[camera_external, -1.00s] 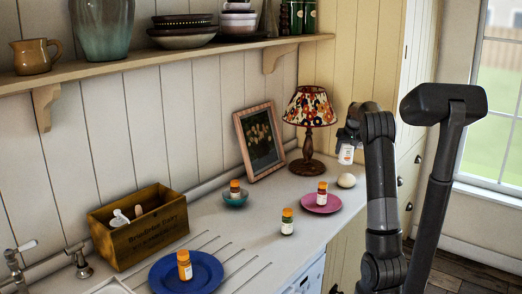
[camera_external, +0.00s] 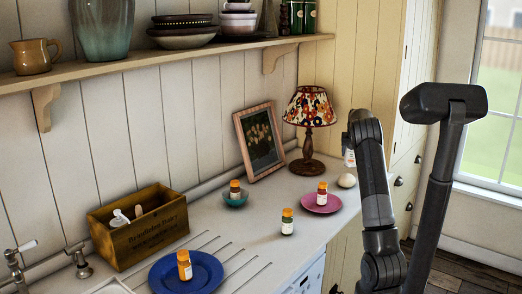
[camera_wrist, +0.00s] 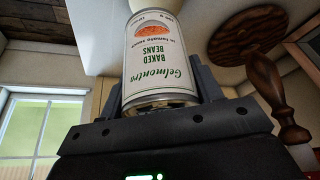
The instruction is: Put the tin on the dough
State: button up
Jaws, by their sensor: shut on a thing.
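The tin is a white-labelled baked beans can with a metal rim. In the wrist view the tin (camera_wrist: 160,62) sits between the fingers of my gripper (camera_wrist: 160,88), which is shut on it. Its label reads upside down there. In the external view the tin (camera_external: 349,158) hangs below my gripper (camera_external: 350,140), partly hidden by my arm. The dough (camera_external: 347,181) is a small pale ball on the worktop, just below the tin in the picture. A gap shows between them. A pale rounded shape above the tin in the wrist view may be the dough.
A pink plate (camera_external: 318,204) with an orange-capped bottle lies left of the dough. A patterned lamp (camera_external: 308,120) and a picture frame (camera_external: 260,142) stand behind. Other small bottles, a blue plate (camera_external: 212,270) and a wooden box (camera_external: 140,228) are further left.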

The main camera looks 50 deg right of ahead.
aim_at(348, 160)
jog(key=shift+w+a+f, duration=0.1)
jog(key=shift+w+f, duration=0.3)
jog(key=shift+w, duration=0.2)
jog(key=shift+f, duration=1.95)
jog(key=shift+f, duration=0.1)
jog(key=o, duration=1.2)
